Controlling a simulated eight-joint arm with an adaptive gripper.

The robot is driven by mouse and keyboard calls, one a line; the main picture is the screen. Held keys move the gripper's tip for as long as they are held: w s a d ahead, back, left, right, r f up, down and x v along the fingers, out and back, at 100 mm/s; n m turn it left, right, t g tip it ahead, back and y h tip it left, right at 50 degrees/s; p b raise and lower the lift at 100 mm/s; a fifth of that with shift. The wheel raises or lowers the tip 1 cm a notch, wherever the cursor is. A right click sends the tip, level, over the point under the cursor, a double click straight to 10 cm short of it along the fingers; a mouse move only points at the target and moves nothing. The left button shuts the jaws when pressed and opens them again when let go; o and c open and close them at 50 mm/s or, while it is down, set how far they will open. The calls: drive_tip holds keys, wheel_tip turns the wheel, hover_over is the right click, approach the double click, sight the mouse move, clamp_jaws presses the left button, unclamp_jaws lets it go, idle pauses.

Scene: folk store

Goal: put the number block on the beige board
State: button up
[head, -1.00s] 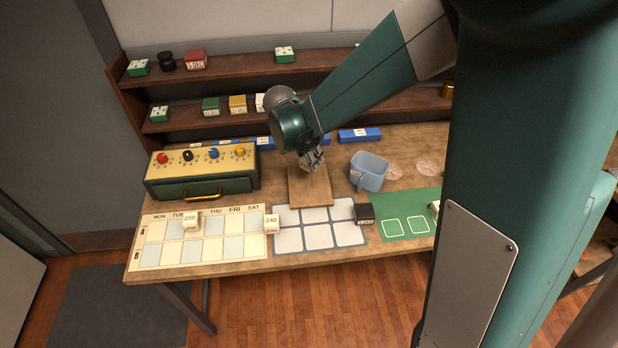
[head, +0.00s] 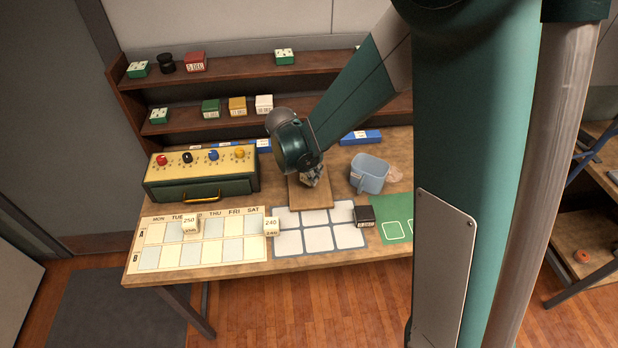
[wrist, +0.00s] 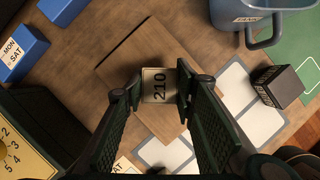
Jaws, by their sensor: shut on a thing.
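My gripper (head: 313,180) is shut on a cream number block marked 210 (wrist: 159,86), which sits between the two fingers in the wrist view. In the head view the fingers mostly hide this block. Block and gripper are over a square tan wooden board (head: 312,198), also in the wrist view (wrist: 150,45); I cannot tell whether the block touches it. A cream weekday board (head: 190,257) with a grid lies at the front left.
A blue-grey bin (head: 369,175) stands just right of the wooden board. A black block (head: 364,214) sits by the grey-white grid mat (head: 318,238). A green mat (head: 393,230) lies right. A control box with knobs (head: 202,175) stands left; shelves (head: 230,76) are behind.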

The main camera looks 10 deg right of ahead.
drive_tip(key=shift+f, duration=1.3)
drive_tip(key=shift+f, duration=0.15)
drive_tip(key=o, duration=0.9)
drive_tip(key=shift+r, duration=0.2)
drive_tip(key=p+v, duration=0.1)
drive_tip(key=v, duration=1.1)
drive_tip(key=shift+d, duration=0.1)
